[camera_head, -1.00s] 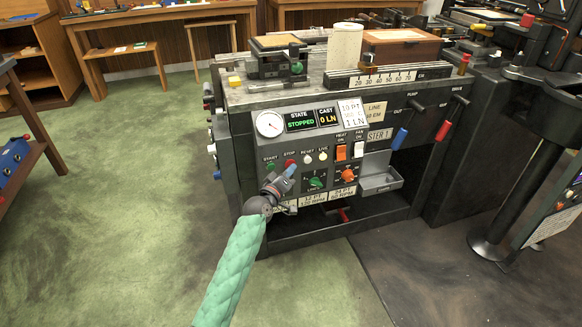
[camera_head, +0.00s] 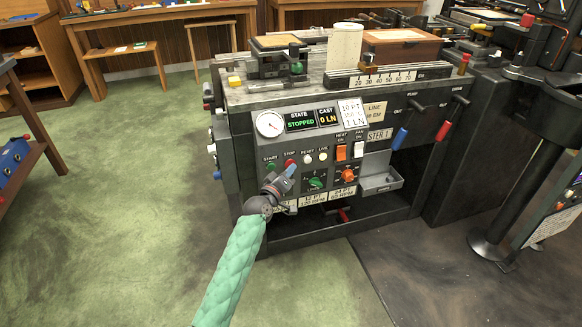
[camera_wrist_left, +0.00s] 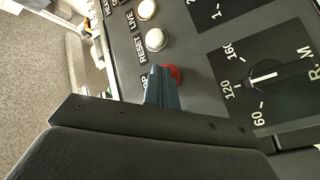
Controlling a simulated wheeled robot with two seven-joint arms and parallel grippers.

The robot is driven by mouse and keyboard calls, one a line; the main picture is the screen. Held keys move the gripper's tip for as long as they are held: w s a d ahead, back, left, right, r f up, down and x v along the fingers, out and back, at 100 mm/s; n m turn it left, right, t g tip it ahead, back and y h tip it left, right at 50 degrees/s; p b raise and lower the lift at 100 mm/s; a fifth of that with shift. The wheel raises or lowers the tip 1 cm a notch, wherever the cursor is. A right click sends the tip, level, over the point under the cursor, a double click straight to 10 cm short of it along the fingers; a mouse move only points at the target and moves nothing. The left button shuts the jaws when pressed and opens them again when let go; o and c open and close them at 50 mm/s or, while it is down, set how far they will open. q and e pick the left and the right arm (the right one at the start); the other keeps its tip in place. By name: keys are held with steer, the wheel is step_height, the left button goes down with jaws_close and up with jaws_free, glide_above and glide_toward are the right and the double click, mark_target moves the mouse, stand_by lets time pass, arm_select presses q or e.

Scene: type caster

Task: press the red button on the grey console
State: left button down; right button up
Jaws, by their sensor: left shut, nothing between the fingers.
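The grey console (camera_head: 325,125) stands in the middle of the head view, with its display reading STOPPED. The red button (camera_head: 290,162), labelled STOP, is on its panel between the green START button (camera_head: 271,166) and the white RESET button (camera_head: 308,158). My left gripper (camera_head: 290,170) is shut and empty, its tip just below the red button. In the left wrist view the closed fingertips (camera_wrist_left: 161,78) lie right beside the red button (camera_wrist_left: 175,74) and partly hide it. I cannot tell whether they touch. My right gripper is not in view.
A small metal tray (camera_head: 380,182) sticks out further right. Open green floor lies to the left.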

arm_select(q)
steer(key=shift+w, duration=0.15)
steer(key=shift+w+a, duration=0.15)
steer(key=shift+w, duration=0.1)
